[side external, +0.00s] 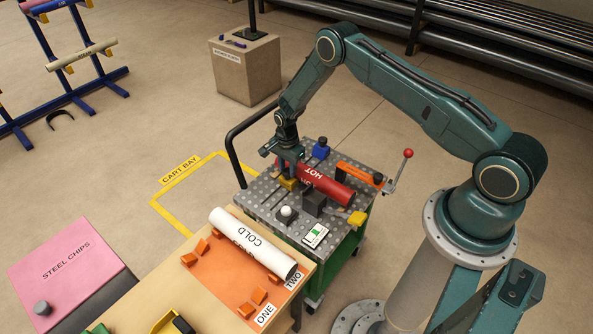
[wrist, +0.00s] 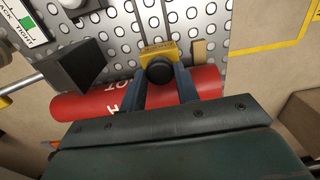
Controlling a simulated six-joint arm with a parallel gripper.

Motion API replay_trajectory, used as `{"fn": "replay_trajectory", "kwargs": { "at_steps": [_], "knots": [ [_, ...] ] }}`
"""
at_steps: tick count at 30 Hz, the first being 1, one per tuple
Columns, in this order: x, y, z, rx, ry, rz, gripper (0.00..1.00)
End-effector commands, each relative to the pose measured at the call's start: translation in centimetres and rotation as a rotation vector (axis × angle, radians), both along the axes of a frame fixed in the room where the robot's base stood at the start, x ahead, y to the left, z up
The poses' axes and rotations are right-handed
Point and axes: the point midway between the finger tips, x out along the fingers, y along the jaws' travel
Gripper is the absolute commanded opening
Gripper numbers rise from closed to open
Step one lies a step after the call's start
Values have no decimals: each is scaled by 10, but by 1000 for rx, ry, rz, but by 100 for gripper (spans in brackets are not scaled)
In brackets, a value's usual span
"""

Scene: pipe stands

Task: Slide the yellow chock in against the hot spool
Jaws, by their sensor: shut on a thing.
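The red hot spool (side external: 322,184) lies on the perforated top of the green cart in the side view. It also spans the wrist view (wrist: 88,106). The yellow chock (side external: 287,184) sits at the spool's near left side, on the cart top. In the wrist view the yellow chock (wrist: 158,49) shows with a black round knob in front of it. My gripper (side external: 287,167) reaches down over the spool's left end, and its fingers (wrist: 162,78) are shut on the chock's knob. I cannot tell whether the chock touches the spool.
A dark block (side external: 313,203), a blue block (side external: 320,149) and an orange bar (side external: 357,174) with a red-knobbed lever stand on the cart (side external: 262,208). A white COLD spool (side external: 252,243) lies on the orange-topped table at the front. Open floor lies left of the cart.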

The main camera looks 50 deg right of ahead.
Motion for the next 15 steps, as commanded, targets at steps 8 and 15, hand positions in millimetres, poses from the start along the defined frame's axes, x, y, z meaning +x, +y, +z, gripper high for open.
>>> {"fn": "replay_trajectory", "kwargs": {
  "at_steps": [8,15],
  "knots": [
    [0,-9,0,-2,-1,-2,53],
    [0,-8,0,-1,-1,-1,55]
  ]
}}
